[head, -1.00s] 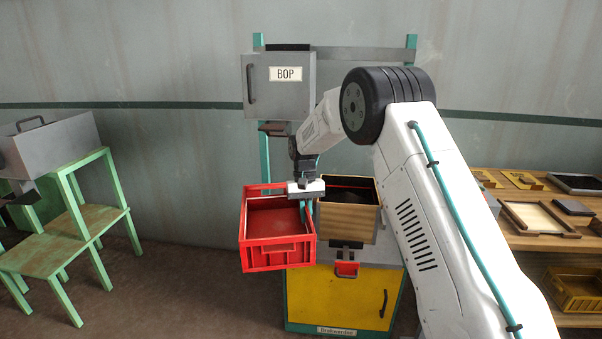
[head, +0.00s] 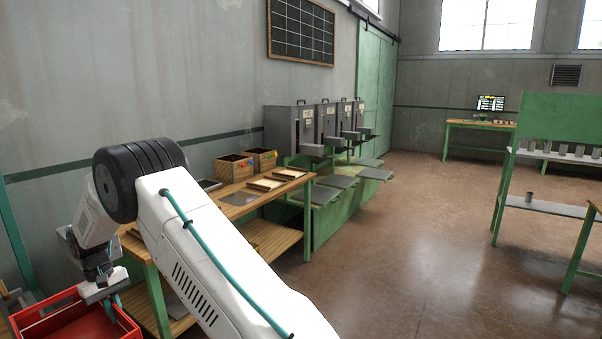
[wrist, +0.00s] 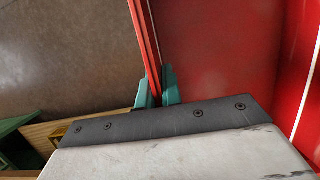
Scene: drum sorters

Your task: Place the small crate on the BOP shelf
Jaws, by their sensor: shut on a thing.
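The small red crate (head: 42,328) is at the lower left of the head view, partly cut off by the frame edge. My gripper (head: 110,303) is shut on its rim and holds it, seemingly beside the near end of a wooden bench. In the wrist view, the teal fingers of my gripper (wrist: 156,88) pinch one wall of the red crate (wrist: 225,50), with the red interior at right and brown floor at left. The part of the crate that shows looks empty. No BOP label is readable now, so I cannot tell which shelf is the BOP shelf.
The wooden bench (head: 262,236) with trays and wooden boxes (head: 234,168) runs along the left wall. Several grey machines (head: 292,128) with illegible labels stand beyond it. A green shelf unit (head: 553,209) stands at right. The floor between is open.

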